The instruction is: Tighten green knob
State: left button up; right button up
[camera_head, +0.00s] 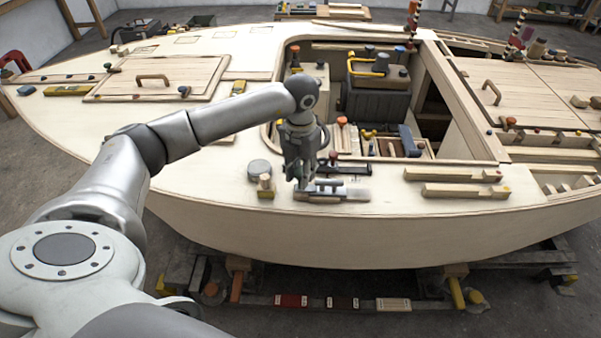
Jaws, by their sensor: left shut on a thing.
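My left gripper (302,183) points down at the near edge of the hull deck, in front of the cockpit opening. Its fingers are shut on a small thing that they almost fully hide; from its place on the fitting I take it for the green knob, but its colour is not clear. A grey metal fitting (345,194) lies on the deck just right of the fingertips. My right gripper is not in view.
A round grey tin (260,169) and a small wooden block (265,187) stand just left of the gripper. A black clamp-like piece (350,168) lies behind the fitting. A wooden strip (465,190) lies to the right. The open cockpit holds a dark motor box (375,100).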

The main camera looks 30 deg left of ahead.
aim_at(301, 171)
pick_arm(q)
jog(key=shift+r, duration=0.1)
dwell(0.3)
jog(key=o, duration=1.1)
jog(key=shift+c, duration=0.2)
notch_tip(301, 171, up, 12)
